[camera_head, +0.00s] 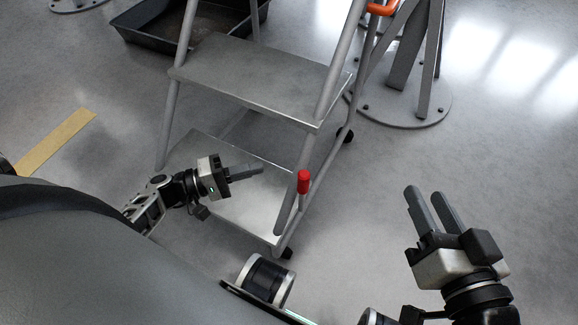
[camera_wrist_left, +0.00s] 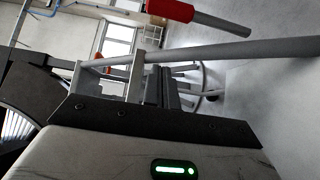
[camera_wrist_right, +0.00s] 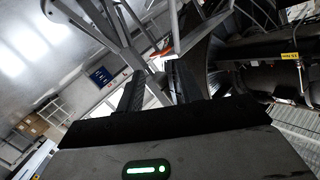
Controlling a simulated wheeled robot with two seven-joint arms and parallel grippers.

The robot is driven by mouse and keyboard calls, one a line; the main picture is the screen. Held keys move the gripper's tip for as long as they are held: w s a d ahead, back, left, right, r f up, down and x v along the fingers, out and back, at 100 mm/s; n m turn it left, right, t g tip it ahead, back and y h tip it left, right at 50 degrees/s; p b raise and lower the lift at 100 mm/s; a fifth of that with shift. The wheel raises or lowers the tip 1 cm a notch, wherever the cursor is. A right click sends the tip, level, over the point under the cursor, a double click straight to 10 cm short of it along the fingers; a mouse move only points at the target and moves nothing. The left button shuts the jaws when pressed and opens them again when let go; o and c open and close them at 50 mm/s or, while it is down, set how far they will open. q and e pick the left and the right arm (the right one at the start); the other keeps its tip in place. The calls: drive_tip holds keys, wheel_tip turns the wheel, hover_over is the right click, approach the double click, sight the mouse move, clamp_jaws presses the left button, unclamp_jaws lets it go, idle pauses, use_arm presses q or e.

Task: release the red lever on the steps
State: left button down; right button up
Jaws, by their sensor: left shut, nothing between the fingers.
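The red-tipped lever (camera_head: 303,181) stands upright at the lower right side rail of the grey metal steps (camera_head: 255,85). My left gripper (camera_head: 260,169) is shut and empty, over the lowest tread, to the left of the lever and apart from it. In the left wrist view the red grip (camera_wrist_left: 171,10) and its grey rod show at the top, beyond the closed fingers (camera_wrist_left: 160,84). My right gripper (camera_head: 424,190) is open and empty over bare floor, well to the right of the steps. Its parted fingers also show in the right wrist view (camera_wrist_right: 158,85).
A dark tray (camera_head: 140,32) lies on the floor behind the steps. A grey stand with a round bolted base (camera_head: 405,112) is at the back right. An orange part (camera_head: 383,8) is high on the rail. Yellow tape (camera_head: 55,142) marks the left floor. Floor between lever and right gripper is clear.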

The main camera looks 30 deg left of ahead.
sight(302, 194)
use_arm(q)
drive_tip(key=b+x, duration=0.1)
drive_tip(key=x, duration=0.9)
drive_tip(key=shift+w+d, duration=0.1)
drive_tip(key=s, duration=0.1)
drive_tip(key=s+d, duration=0.1)
drive_tip(key=shift+s, duration=0.35)
drive_tip(key=shift+s+d, duration=0.2)
drive_tip(key=shift+s, duration=0.4)
use_arm(e)
drive_tip(key=shift+w+a+r, duration=0.1)
drive_tip(key=shift+r, duration=0.1)
use_arm(q)
drive_tip(key=shift+s, duration=0.1)
use_arm(e)
drive_tip(key=shift+f, duration=0.2)
